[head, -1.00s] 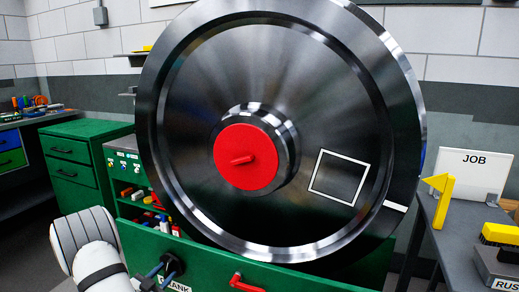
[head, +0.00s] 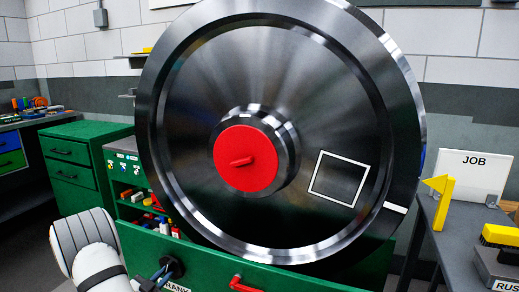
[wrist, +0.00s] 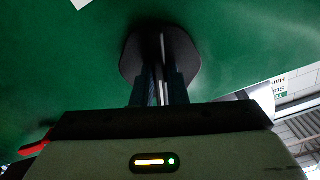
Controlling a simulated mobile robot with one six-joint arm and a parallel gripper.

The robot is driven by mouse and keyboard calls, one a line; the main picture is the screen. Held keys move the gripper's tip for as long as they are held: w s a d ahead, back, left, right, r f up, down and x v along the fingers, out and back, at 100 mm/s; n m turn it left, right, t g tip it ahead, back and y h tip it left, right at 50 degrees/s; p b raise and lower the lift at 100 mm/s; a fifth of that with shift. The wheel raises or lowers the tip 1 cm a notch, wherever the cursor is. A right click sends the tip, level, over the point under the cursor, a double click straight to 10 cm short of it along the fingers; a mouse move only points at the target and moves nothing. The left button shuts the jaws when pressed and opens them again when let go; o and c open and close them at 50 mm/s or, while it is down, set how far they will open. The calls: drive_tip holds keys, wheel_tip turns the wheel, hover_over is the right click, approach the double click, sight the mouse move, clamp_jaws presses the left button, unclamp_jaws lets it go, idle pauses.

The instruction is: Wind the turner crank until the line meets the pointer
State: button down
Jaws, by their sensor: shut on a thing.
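The big dark steel wheel (head: 285,215) with a red hub cap (head: 245,158) stands upright on the green turner (head: 215,255). A short white line (head: 396,208) marks its right rim. The yellow pointer (head: 440,200) stands just right of the wheel, its tip to the left; the line sits lower than that tip, apart from it. My gripper (head: 157,275) is at the black crank (head: 174,264) on the turner's front. In the wrist view my gripper (wrist: 160,85) has its fingers closed on the crank's thin grip, before its dark round base (wrist: 160,45).
A grey side table (head: 455,255) at right carries a JOB board (head: 472,174) and brushes. A red handle (head: 243,285) is on the turner's front, right of the crank. Green drawers (head: 85,165) and a workbench stand at left.

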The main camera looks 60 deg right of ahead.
drive_tip(key=shift+f+m+b, duration=0.15)
drive_tip(key=shift+m+b, duration=0.25)
drive_tip(key=shift+b, duration=0.15)
drive_tip(key=shift+m+b, duration=0.5)
drive_tip(key=shift+b, duration=0.3)
drive_tip(key=shift+m+b, duration=0.9)
drive_tip(key=shift+b, duration=0.35)
drive_tip(key=shift+m+b, duration=0.5)
drive_tip(key=shift+w+m+b, duration=0.1)
drive_tip(key=shift+m+b, duration=0.2)
drive_tip(key=shift+b, duration=0.35)
drive_tip(key=m+b, duration=0.2)
drive_tip(key=b, duration=0.2)
drive_tip(key=shift+m, duration=0.4)
drive_tip(key=shift+r+m+b, duration=0.2)
drive_tip(key=shift+m+b, duration=0.4)
drive_tip(key=shift+b, duration=0.5)
drive_tip(key=shift+f+b, duration=0.15)
drive_tip(key=shift+b, duration=0.4)
